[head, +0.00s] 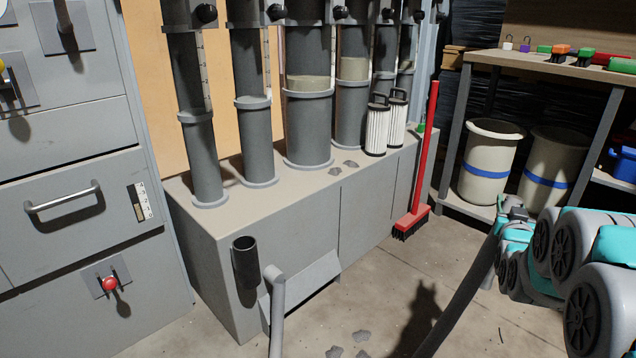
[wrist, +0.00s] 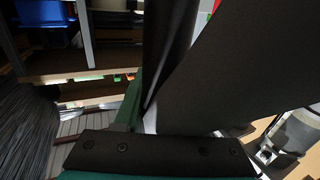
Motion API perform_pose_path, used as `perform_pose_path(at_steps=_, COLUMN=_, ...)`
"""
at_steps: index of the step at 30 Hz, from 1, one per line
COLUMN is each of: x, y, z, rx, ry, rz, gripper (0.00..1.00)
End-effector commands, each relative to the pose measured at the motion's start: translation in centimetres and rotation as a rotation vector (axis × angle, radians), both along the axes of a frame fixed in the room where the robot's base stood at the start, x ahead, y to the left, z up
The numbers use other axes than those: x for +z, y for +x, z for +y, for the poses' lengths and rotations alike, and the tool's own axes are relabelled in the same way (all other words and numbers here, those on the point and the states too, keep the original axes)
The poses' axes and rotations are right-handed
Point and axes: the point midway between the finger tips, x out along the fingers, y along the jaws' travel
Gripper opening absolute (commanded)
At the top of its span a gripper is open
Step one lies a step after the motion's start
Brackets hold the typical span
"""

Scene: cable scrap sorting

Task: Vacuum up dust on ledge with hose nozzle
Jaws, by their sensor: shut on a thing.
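Two small grey dust clumps (head: 350,163) lie on the ledge (head: 285,183) of the grey cabinet, in front of the tall tubes. At the right of the head view, my gripper (head: 512,214) is at the end of my arm, well to the right of the ledge. It is shut on the hose nozzle, a long dark tube (head: 458,285) slanting down to the lower edge of the picture. Dark tube-like shapes (wrist: 168,55) fill the middle of the wrist view. The fingertips and the nozzle's far end cannot be made out.
A black open tube holder (head: 245,262) and a bent grey pipe (head: 276,310) stand at the cabinet's front. A red broom (head: 418,190) leans at its right end. White filters (head: 378,130) stand on the ledge. More clumps (head: 361,335) lie on the floor. Bins (head: 488,160) stand right.

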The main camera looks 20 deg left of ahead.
Motion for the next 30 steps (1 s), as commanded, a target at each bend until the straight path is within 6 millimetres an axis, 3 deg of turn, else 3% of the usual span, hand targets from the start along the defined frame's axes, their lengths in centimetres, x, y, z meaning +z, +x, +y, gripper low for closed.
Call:
perform_pose_path(at_steps=18, x=0.1, y=0.0, z=0.0, rx=0.0, ry=0.0, rz=-0.001, gripper=0.0)
perform_pose_path(at_steps=30, x=2.6, y=-1.3, z=-1.2, rx=-0.001, ry=0.001, rz=-0.001, gripper=0.0)
